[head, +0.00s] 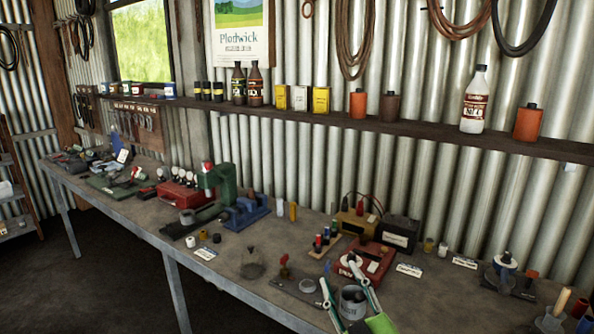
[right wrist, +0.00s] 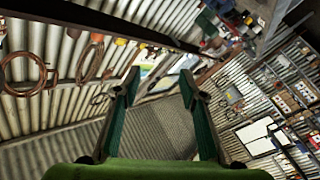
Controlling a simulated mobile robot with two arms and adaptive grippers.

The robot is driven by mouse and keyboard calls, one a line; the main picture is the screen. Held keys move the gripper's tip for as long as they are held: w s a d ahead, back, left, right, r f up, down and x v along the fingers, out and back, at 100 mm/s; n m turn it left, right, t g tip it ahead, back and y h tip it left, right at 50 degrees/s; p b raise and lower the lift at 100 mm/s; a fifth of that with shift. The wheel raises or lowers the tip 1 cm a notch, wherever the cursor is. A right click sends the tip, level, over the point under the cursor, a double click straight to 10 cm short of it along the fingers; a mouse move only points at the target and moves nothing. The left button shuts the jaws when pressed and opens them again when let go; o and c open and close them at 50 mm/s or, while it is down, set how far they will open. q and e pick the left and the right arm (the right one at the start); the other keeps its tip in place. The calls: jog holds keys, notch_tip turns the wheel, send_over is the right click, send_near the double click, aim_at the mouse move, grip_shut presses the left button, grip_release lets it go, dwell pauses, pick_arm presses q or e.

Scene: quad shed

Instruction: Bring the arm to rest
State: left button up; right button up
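My right gripper (head: 338,273) comes in at the bottom of the head view, in front of the workbench (head: 225,290). Its green fingers are spread apart. In the right wrist view the same gripper (right wrist: 160,78) is open, with nothing between its fingers; a grey surface and the shed wall show beyond. My left gripper is in neither view.
Close behind and between the fingers in the picture are a grey cup (head: 353,302) and a red box (head: 372,258). A black battery (head: 400,234) and a green press (head: 222,185) stand farther back. A shelf (head: 420,136) with bottles runs along the corrugated wall.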

jog(key=s+d+f+m+g+h, duration=0.25)
jog(key=s+d+f+g, duration=0.2)
jog(key=s+f, duration=0.4)
jog(key=s+d+f+m+g+h, duration=0.25)
jog(key=s+d+f+g, duration=0.2)
jog(key=f, duration=0.75)
jog(key=s+d+f+m+g, duration=0.1)
jog(key=s+f+g, duration=0.25)
jog(key=s, duration=0.65)
jog(key=s+d+f+m+g, duration=0.1)
jog(key=s+f+g, duration=0.3)
jog(key=s, duration=0.5)
notch_tip(320, 180, down, 28)
jog(key=s, duration=0.2)
jog(key=s+d+f+g, duration=0.1)
jog(key=s+d+f, duration=0.2)
jog(key=s+f, duration=1.2)
jog(key=shift+s+d+f+y, duration=0.2)
jog(key=shift+s+y, duration=0.1)
jog(key=shift+s, duration=0.65)
